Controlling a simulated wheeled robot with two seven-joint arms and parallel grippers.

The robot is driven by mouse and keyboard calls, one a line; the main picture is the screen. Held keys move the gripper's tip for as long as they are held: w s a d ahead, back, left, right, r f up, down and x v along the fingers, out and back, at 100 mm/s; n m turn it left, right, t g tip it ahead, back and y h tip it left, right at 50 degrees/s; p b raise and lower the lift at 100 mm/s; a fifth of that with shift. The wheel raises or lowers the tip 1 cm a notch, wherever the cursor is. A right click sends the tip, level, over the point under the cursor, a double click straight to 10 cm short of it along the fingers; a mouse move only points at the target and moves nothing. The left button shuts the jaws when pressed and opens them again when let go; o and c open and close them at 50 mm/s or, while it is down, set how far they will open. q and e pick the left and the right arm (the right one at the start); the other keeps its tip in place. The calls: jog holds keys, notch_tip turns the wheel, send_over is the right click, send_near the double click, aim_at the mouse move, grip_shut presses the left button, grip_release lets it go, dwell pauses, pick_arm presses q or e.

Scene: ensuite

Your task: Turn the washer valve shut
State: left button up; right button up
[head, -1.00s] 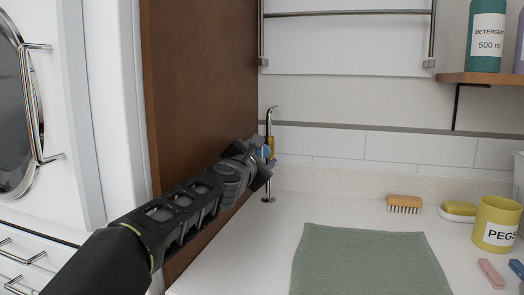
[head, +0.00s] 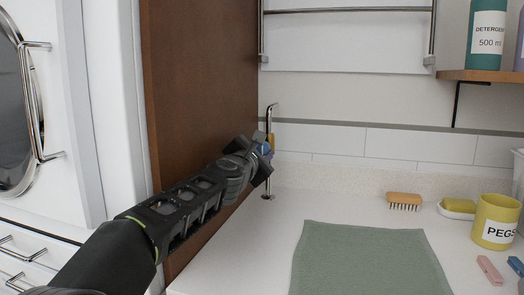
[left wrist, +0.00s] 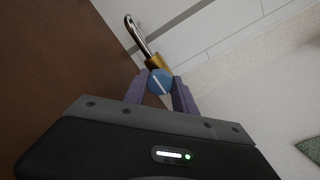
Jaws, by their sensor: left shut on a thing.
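The washer valve is a chrome pipe (head: 270,118) with a brass body and a round blue knob, standing on the counter against the brown panel. In the left wrist view the blue knob (left wrist: 160,83), marked with a white line, sits between my left gripper's purple fingertips (left wrist: 161,92). The brass body (left wrist: 154,62) is just behind it. In the head view my left gripper (head: 265,158) reaches the valve from the left and hides most of the knob and body. It is shut on the blue knob. My right gripper is not in view.
The brown panel (head: 195,80) stands close along my left arm. A green cloth (head: 365,260) lies on the white counter. A brush (head: 404,200), a yellow sponge (head: 459,206), a yellow PEGS pot (head: 496,222) and pegs are at the right. A shelf (head: 490,77) holds detergent.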

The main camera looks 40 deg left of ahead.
pick_arm(q)
grip_shut()
jog(key=shift+m, duration=0.3)
jog(key=m, duration=0.3)
jog(key=shift+d+p, duration=0.1)
jog(key=shift+p, duration=0.2)
jog(key=m+p, duration=0.1)
jog(key=m, duration=0.4)
jog(key=shift+m, duration=0.4)
jog(key=m+p, duration=0.1)
jog(key=m, duration=0.3)
jog(key=m+p, duration=0.1)
jog(key=m, duration=0.3)
jog(key=shift+f+m, duration=0.15)
jog(key=shift+m, duration=0.15)
jog(key=o, duration=1.1)
grip_release()
